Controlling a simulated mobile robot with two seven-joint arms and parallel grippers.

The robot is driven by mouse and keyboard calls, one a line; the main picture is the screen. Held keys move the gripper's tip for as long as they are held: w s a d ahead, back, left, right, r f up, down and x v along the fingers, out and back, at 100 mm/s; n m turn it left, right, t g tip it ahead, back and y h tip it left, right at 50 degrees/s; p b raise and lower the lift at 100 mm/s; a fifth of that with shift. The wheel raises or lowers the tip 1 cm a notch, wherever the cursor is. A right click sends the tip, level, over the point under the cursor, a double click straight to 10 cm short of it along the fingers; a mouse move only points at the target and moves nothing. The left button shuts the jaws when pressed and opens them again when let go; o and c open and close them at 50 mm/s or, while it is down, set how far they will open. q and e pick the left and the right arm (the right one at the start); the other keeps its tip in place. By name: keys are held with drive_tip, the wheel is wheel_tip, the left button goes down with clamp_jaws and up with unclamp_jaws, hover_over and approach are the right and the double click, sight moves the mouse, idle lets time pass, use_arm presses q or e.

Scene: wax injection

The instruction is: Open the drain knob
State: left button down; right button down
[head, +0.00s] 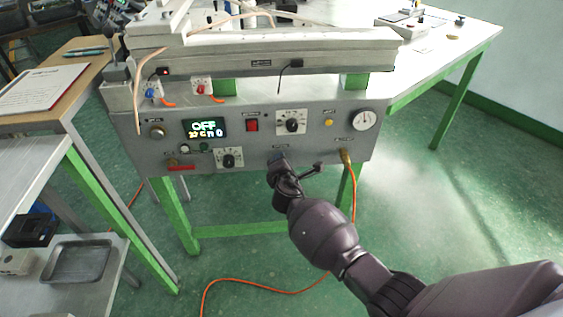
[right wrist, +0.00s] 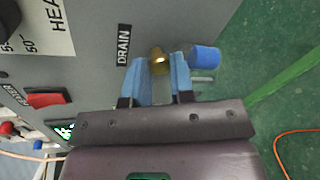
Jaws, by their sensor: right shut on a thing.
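The grey wax machine's front panel has a "DRAIN" label (right wrist: 123,45), seen in the right wrist view. Beside the label is a brass drain fitting (right wrist: 158,60), taken as the drain knob. My right gripper (right wrist: 160,75) has its blue fingers on either side of this fitting and is shut on it; the exact contact is partly hidden. A blue cylindrical end (right wrist: 205,57) shows just outside the right finger, with a short metal rod below it. In the head view my right gripper (head: 280,163) is at the panel's lower edge and hides the fitting. My left gripper is not in view.
The panel carries a lit display reading OFF (head: 205,128), a red switch (head: 252,125), a dial (head: 291,122) and a gauge (head: 364,119). A brass hose fitting (head: 346,157) with an orange hose is to the right. Green floor is open below and to the right.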

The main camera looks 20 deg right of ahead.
drive_tip(key=shift+f, duration=0.1)
drive_tip(key=c, duration=1)
unclamp_jaws()
drive_tip(key=p+v, duration=0.3)
drive_tip(key=v, duration=0.8)
